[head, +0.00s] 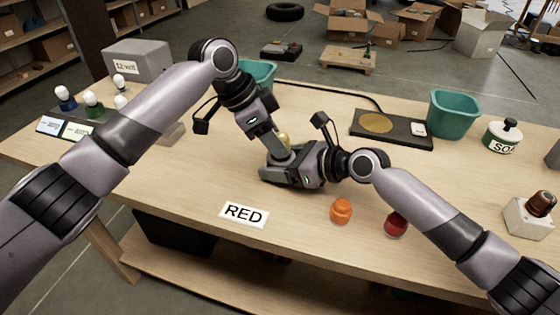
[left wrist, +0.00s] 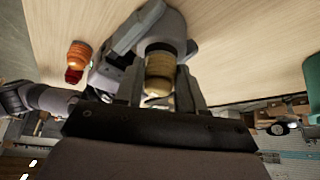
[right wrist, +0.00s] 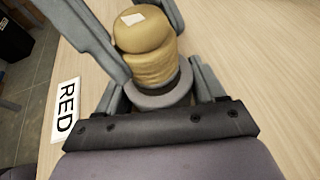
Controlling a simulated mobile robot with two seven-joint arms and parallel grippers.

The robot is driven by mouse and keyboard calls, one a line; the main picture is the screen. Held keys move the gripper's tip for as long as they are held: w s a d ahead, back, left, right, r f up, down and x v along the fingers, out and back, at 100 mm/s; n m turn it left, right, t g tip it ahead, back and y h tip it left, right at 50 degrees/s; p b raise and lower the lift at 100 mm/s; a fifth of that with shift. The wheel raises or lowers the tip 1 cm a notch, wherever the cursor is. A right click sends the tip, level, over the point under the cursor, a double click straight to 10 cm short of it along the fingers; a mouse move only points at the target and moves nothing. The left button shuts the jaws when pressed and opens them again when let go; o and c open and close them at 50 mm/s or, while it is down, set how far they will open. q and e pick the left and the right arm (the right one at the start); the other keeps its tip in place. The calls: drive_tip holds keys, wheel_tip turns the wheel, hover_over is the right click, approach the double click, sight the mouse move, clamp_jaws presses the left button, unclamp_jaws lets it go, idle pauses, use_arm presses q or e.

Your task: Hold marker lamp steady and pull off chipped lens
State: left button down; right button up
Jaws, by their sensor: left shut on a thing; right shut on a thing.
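The marker lamp stands on the bench in front of me. Its tan, ribbed lens (right wrist: 145,45) has a pale square patch on top, and its round grey base collar (right wrist: 160,98) shows below in the right wrist view. My left gripper (head: 280,148) comes down from above and is shut on the lens; the lens also shows between its fingers in the left wrist view (left wrist: 160,72). My right gripper (head: 283,172) comes in low from the right and is shut on the lamp base. In the head view the fingers hide most of the lamp.
A RED card (head: 244,213), an orange lens (head: 341,211) and a red lens (head: 396,224) lie near the front edge. A white block with a brown-red lens (head: 541,203) stands right. A black tray (head: 392,128) and teal bins (head: 453,113) are behind. Bulbs stand left.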

use_arm(q)
drive_tip(key=shift+r, duration=1.15)
drive_tip(key=shift+r, duration=2)
use_arm(e)
drive_tip(key=o, duration=1.3)
drive_tip(key=shift+d, duration=0.1)
drive_tip(key=v, duration=1.2)
drive_tip(key=shift+s, duration=0.1)
use_arm(q)
drive_tip(key=shift+s, duration=0.1)
